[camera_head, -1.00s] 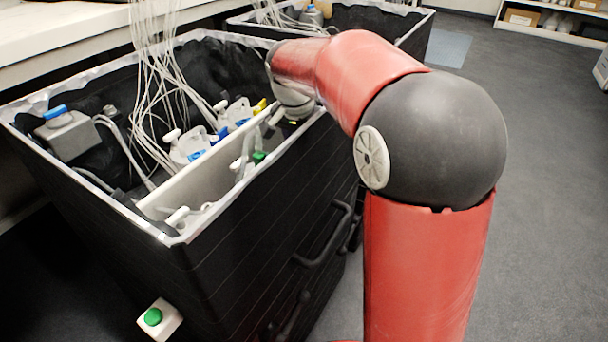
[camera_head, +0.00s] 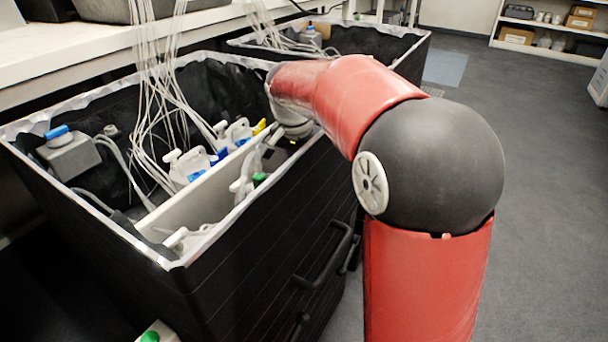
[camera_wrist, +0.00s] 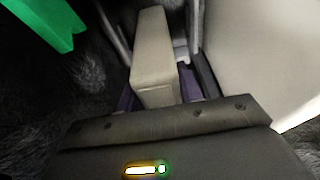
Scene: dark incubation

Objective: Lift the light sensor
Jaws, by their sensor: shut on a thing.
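In the wrist view a pale beige, long block (camera_wrist: 153,62) stands out from the middle of my gripper (camera_wrist: 158,88), with dark purple finger parts on both sides of it. My gripper is shut on this block. It may be the light sensor, but I cannot tell for sure. In the head view my wrist (camera_head: 292,122) reaches down into the near compartment of the black bin (camera_head: 215,285). My fingers and the held block are hidden there.
A white divider (camera_head: 185,208) splits the bin; it stands close on the right in the wrist view (camera_wrist: 265,50). A green part (camera_wrist: 42,22) is at upper left there. White bottles (camera_head: 190,165), hanging cables (camera_head: 160,85) and a grey box (camera_head: 70,155) fill the far compartment.

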